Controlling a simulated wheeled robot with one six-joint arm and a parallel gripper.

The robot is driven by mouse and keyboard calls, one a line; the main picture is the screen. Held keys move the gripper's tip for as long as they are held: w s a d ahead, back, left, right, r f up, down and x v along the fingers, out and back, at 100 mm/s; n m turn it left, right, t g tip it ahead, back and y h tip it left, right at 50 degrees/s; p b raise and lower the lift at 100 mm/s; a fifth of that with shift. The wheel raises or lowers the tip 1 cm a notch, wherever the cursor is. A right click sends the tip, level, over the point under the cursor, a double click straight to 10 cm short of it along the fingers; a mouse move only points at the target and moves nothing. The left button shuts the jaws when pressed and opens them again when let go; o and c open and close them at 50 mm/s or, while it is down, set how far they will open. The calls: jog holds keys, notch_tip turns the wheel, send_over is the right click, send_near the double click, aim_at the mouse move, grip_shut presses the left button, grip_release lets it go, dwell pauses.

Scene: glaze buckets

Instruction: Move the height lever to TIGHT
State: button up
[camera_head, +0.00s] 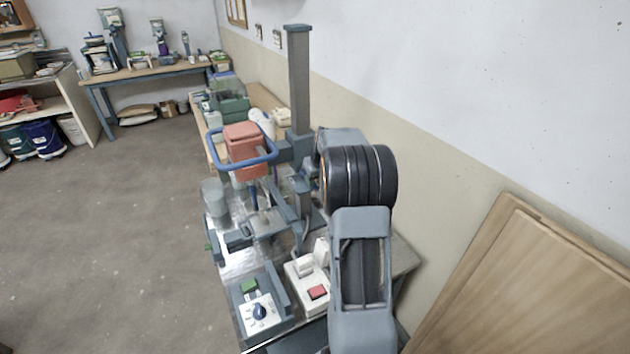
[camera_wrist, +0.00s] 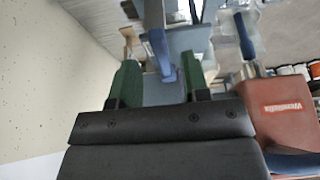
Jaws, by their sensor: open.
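In the wrist view a pale lever with a blue grip (camera_wrist: 161,52) reaches down between the two green fingers of my gripper (camera_wrist: 159,66). It looks like the height lever, but no TIGHT mark is readable. The fingers are apart, with space on both sides of the grip, and I cannot tell whether either touches it. The machine's orange-red motor head (camera_wrist: 285,108) is to the right of my gripper. In the head view the motor head (camera_head: 243,145) stands beside a grey column (camera_head: 298,85). My arm hides the gripper there, and I cannot make out the lever.
A second blue handle (camera_wrist: 245,35) hangs near the motor head, which has a blue ring handle (camera_head: 220,163) around it. The wall is close on the right.

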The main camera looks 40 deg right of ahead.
jog(key=shift+x, duration=1.3)
jog(key=shift+c, duration=0.2)
grip_shut()
